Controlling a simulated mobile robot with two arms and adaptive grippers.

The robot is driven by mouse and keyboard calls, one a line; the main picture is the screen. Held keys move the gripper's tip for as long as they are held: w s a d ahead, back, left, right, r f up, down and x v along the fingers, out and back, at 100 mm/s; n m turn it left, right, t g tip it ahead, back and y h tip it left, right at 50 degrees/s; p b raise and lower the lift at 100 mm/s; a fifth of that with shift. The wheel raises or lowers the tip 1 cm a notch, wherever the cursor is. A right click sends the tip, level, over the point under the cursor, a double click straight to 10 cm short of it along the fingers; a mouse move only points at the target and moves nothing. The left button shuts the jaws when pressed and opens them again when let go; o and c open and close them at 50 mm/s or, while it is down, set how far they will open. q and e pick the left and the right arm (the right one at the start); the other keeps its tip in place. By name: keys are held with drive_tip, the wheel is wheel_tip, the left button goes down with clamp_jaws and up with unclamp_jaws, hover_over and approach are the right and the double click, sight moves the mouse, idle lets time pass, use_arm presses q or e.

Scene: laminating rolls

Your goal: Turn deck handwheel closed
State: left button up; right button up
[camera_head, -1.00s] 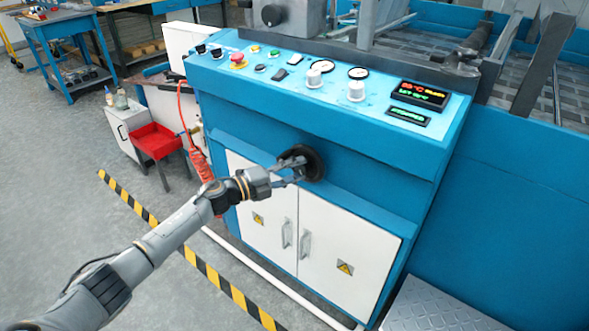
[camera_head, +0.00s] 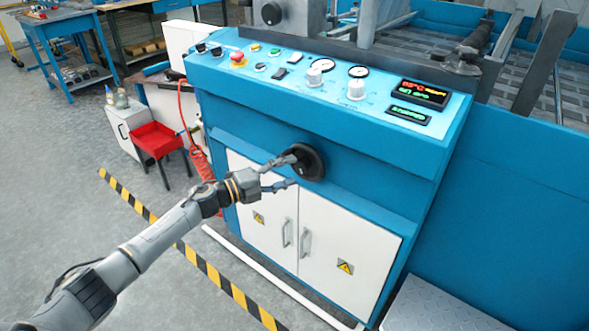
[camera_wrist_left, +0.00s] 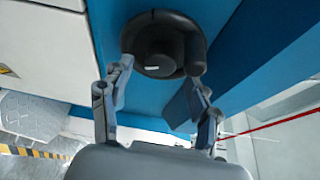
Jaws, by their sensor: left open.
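The deck handwheel (camera_head: 309,163) is a round black wheel on the blue front of the machine, above the white cabinet doors. In the left wrist view the handwheel (camera_wrist_left: 160,45) shows its round hub with a small pale mark and a dark bulge at its right side. My left gripper (camera_head: 284,172) is open just left of the wheel in the head view. In the wrist view the left gripper (camera_wrist_left: 161,76) has one finger on each side of the wheel's near edge. I cannot tell whether they touch it. My right gripper is not in view.
The control panel (camera_head: 330,85) with buttons, gauges and a lit display lies above the wheel. White doors (camera_head: 270,215) with handles are below. A red bin (camera_head: 155,137) stands left of the machine. A metal step plate (camera_head: 440,306) lies at lower right. Floor at left is open.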

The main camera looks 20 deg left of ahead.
use_arm(q)
drive_tip(key=v, duration=0.9)
